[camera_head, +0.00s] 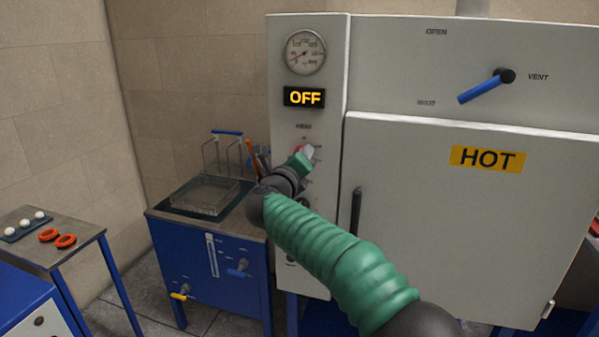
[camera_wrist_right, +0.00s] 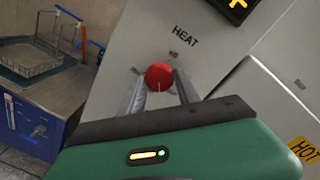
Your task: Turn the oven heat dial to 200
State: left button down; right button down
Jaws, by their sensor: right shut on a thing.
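The oven (camera_head: 450,220) is a large pale cabinet with a yellow HOT label on its door. Its narrow control panel (camera_head: 334,70) carries a round gauge (camera_head: 305,52), a display (camera_head: 304,97) reading OFF, and the heat dial. The heat dial (camera_wrist_right: 159,76) is a red round knob under the word HEAT in the right wrist view. My right gripper (camera_wrist_right: 160,88) is shut on the dial, one finger on each side. In the head view my right gripper (camera_head: 302,160) hides most of the dial and its nearby markings. My left gripper is not in view.
A blue bath unit (camera_head: 205,255) with a wire basket (camera_head: 205,193) stands left of the oven. A blue vent lever (camera_head: 482,90) sits on the oven's upper front. A metal side table (camera_head: 75,232) holds white balls and orange-red rings at the far left.

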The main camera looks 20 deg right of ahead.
jog(key=shift+w+a+f+m+b, duration=0.1)
jog(key=shift+f+m+b, duration=0.1)
jog(key=shift+m+b, duration=0.85)
jog(key=shift+s+d+f+m+b, duration=0.1)
jog(key=shift+f+m+b, duration=0.05)
jog(key=shift+m+b, duration=0.85)
jog(key=shift+w+a+f+m+b, duration=0.1)
jog(key=shift+f+m+b, duration=0.1)
jog(key=shift+m+b, duration=0.85)
jog(key=c, duration=1.3)
grip_release()
jog(key=o, duration=0.4)
jog(key=shift+w+r+t, duration=0.1)
jog(key=shift+r+t, duration=0.05)
jog(key=shift+t, duration=0.15)
jog(key=shift+o, duration=0.2)
jog(key=shift+r, duration=0.15)
